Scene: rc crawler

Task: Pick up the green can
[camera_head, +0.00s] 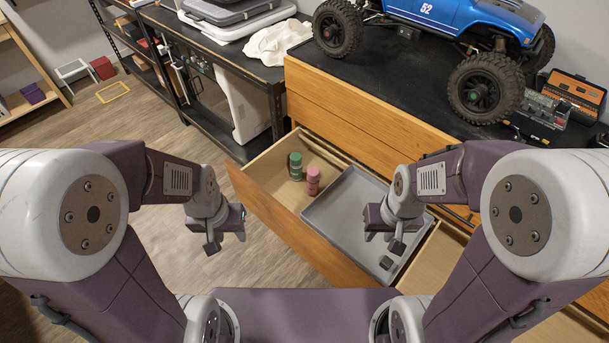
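The green can (295,166) stands upright in the left part of an open wooden drawer (262,203). A pink can (313,181) stands just to its right, close beside it. My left gripper (227,240) is outside the drawer, left of and nearer than the green can, and appears empty. My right gripper (385,236) is over the grey tray in the drawer, to the right of both cans, and also appears empty. The finger gap of each gripper is too small to judge clearly.
A blue RC crawler (440,15) stands on the black-topped bench above. A black shelf unit stands at the left. Wood floor is clear left of the drawer.

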